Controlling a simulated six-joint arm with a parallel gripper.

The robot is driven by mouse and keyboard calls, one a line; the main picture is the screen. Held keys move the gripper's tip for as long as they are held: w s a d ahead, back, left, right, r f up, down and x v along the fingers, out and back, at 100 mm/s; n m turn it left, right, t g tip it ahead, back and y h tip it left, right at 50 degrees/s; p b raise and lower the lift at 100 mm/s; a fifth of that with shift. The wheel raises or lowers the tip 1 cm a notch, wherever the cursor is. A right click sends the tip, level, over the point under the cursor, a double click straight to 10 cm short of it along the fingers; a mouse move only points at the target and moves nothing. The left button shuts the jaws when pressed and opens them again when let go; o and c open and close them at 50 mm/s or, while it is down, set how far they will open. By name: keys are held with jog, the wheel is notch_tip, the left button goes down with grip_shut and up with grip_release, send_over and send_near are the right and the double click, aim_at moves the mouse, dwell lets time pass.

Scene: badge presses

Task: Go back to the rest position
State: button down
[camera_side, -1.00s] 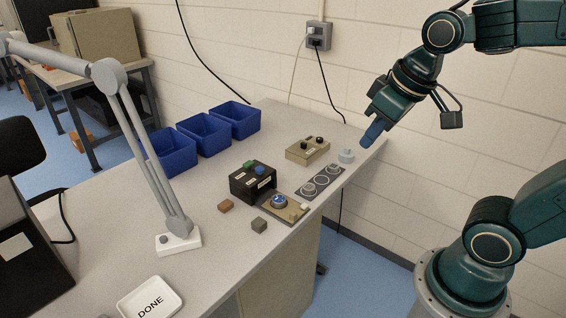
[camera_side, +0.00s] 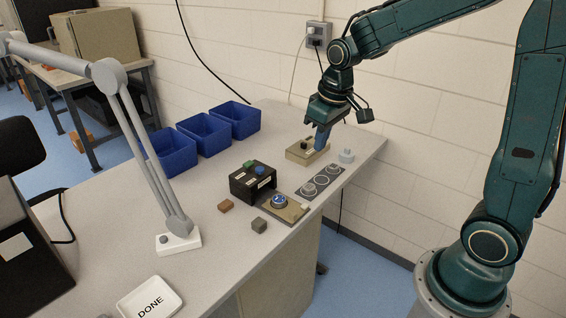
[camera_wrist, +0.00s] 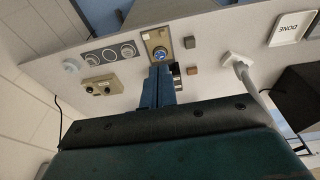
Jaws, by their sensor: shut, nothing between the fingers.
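My gripper (camera_side: 320,146) is shut and empty, its blue fingers pointing down above the table. In the side view the fingertips overlap the right part of the beige box with dark knobs (camera_side: 300,156); whether they touch it I cannot tell, but the wrist view shows that box (camera_wrist: 100,86) well to the left of my fingers (camera_wrist: 159,72). The beige press plate with a round blue badge (camera_side: 279,200) lies near the table's front edge. It also shows just beyond my fingertips in the wrist view (camera_wrist: 160,46). My fingers partly hide the black button box there.
The black button box (camera_side: 240,186) stands behind the plate. A grey strip with round seats (camera_side: 322,181) and a pale round piece (camera_side: 346,156) lie right. Blue bins (camera_side: 206,136) stand at the back. A lamp (camera_side: 178,241), two small blocks and a DONE tray (camera_side: 168,283) are left.

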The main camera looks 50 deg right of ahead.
jog(key=w+d+f+g, duration=0.1)
jog(key=w+d+f, duration=0.25)
jog(key=f, duration=0.35)
jog(key=g, duration=0.1)
send_over(305, 206)
notch_tip(305, 206, down, 9)
jog(key=shift+w+f, duration=0.1)
jog(key=shift+f, duration=0.7)
jog(key=shift+f, duration=0.1)
jog(key=shift+f, duration=3.2)
jog(key=shift+f, duration=1.1)
jog(key=shift+r, duration=0.1)
notch_tip(305, 206, up, 8)
dwell(1.6)
